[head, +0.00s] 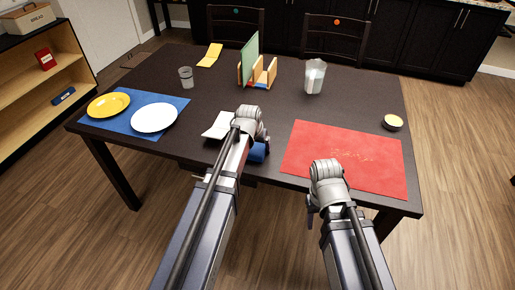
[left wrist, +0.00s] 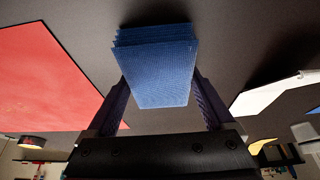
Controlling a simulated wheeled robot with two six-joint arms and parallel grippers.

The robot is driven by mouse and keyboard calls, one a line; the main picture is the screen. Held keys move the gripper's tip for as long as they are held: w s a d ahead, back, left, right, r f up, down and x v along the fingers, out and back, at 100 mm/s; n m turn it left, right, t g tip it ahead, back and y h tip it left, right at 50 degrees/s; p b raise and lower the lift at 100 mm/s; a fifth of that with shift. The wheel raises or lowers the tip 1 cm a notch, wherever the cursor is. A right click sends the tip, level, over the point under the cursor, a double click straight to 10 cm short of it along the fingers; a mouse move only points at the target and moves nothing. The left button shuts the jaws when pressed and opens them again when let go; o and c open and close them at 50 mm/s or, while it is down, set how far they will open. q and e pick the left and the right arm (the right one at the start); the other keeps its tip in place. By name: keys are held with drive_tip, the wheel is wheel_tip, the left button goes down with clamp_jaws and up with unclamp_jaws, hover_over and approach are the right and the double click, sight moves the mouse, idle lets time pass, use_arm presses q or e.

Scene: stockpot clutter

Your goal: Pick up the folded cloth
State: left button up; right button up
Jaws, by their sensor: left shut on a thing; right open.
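The folded cloth (left wrist: 153,75) is blue and layered, and sits between the two fingers of my left gripper (left wrist: 160,88) in the left wrist view. My left gripper is shut on it. In the head view, part of the blue cloth (head: 258,152) shows beside my left wrist near the table's front edge; the rest is hidden behind the arm. I cannot tell whether it touches the table. My right gripper (head: 311,212) is open and empty, in front of the table's front edge, below the red placemat.
A red placemat (head: 305,148) with small light marks lies right of the cloth. A white sheet (head: 216,128) lies just left. A blue placemat (head: 172,102) holds a yellow plate (head: 108,105) and white plate (head: 154,118). A glass (head: 186,77), rack (head: 262,77) and pitcher (head: 315,77) stand behind.

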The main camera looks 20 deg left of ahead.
sight(258, 144)
use_arm(q)
drive_tip(key=shift+r, duration=0.15)
wheel_tip(258, 144, up, 10)
drive_tip(key=p, duration=1)
drive_tip(key=shift+r, duration=0.1)
drive_tip(key=o, duration=0.8)
drive_tip(key=c, duration=0.6)
drive_tip(key=shift+c, duration=0.2)
